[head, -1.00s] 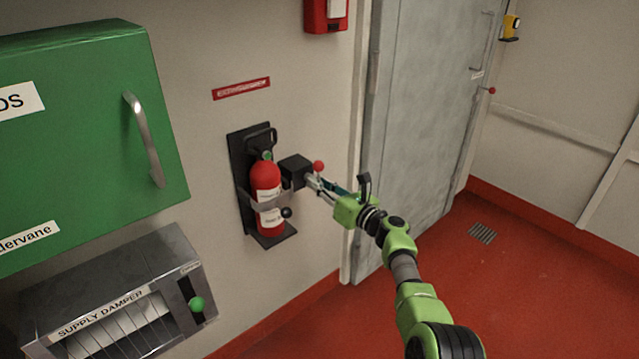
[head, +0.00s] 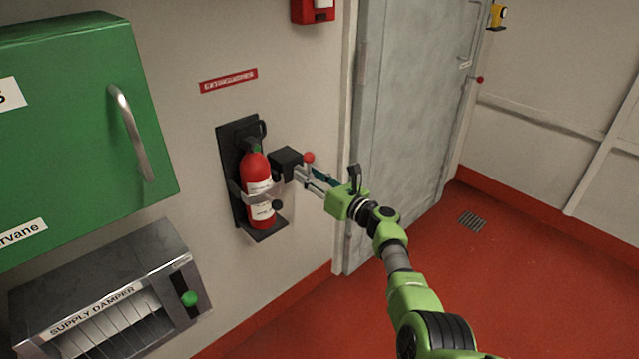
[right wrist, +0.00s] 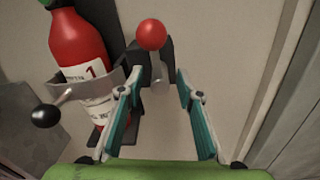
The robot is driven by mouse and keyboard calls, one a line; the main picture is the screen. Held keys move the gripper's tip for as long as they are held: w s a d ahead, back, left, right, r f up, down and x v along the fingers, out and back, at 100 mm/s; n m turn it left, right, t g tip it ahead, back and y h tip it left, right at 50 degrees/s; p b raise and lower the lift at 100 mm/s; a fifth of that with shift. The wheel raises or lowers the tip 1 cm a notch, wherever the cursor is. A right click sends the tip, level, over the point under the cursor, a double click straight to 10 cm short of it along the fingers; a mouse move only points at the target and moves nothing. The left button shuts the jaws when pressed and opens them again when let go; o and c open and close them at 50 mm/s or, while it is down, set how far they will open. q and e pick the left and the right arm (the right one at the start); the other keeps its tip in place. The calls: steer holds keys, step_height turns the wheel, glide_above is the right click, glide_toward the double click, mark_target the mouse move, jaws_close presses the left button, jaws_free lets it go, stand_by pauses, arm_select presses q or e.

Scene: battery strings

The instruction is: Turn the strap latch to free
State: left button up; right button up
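A red extinguisher (head: 257,178) stands upright in a black wall bracket (head: 228,150). A grey strap (head: 243,194) wraps around it. A small lever with a black knob (head: 277,205) sticks out at the strap's front; the black knob also shows at the left of the right wrist view (right wrist: 46,115). A black box (head: 286,162) with a red ball (head: 309,157) sits beside the extinguisher. My right gripper (head: 306,177) is close to that box, right of the strap. My left gripper is out of view.
A green cabinet (head: 75,120) with a metal handle and a supply damper box (head: 105,290) with a green knob are at the left. A grey door (head: 410,120) stands behind my right arm. The red floor (head: 530,270) is clear.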

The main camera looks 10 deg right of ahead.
steer(key=v, duration=1.1)
steer(key=shift+s+d, duration=0.2)
steer(key=shift+s, duration=0.15)
